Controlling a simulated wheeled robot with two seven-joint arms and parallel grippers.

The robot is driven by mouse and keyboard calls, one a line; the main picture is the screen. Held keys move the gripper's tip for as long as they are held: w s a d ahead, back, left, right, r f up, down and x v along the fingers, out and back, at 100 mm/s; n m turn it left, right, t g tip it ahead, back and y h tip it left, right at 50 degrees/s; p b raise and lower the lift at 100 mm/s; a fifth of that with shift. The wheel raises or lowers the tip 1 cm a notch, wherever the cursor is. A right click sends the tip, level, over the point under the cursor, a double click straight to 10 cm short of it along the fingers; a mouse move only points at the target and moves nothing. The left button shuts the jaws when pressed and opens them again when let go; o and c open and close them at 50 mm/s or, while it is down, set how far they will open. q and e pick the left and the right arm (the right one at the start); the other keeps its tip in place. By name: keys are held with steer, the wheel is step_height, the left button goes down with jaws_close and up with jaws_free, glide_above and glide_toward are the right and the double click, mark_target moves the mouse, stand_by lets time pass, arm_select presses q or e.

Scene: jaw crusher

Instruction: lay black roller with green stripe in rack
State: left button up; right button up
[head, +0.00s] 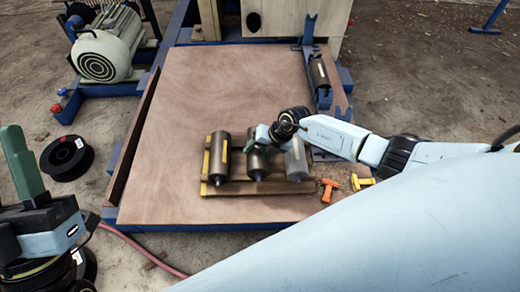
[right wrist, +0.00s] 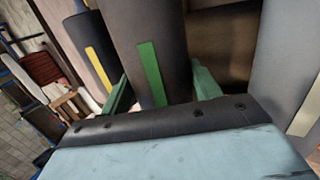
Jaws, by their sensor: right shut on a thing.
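The black roller with a green stripe (right wrist: 140,30) stands out in the right wrist view between the green fingers of my right gripper (right wrist: 162,92), which is shut on it. In the head view this roller (head: 257,166) is the middle one of three on a low wooden cradle (head: 270,187), and my right gripper (head: 262,142) is over its far part. I cannot tell whether it is lifted. A blue rack (head: 325,101) with upright brackets stands at the board's right edge; a dark roller (head: 319,73) lies in it. My left gripper (head: 22,165) is at the far left, apart from these things.
A yellow-striped roller (head: 219,158) lies left of the held one, and a grey roller (head: 297,160) close on its right. Orange (head: 329,189) and yellow (head: 362,181) small pieces lie right of the cradle. The board's (head: 232,85) far part is clear. A motor (head: 104,52) stands left.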

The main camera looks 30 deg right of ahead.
steer(key=shift+w+f+b, duration=0.1)
steer(key=shift+f+b, duration=0.55)
steer(key=shift+f, duration=0.3)
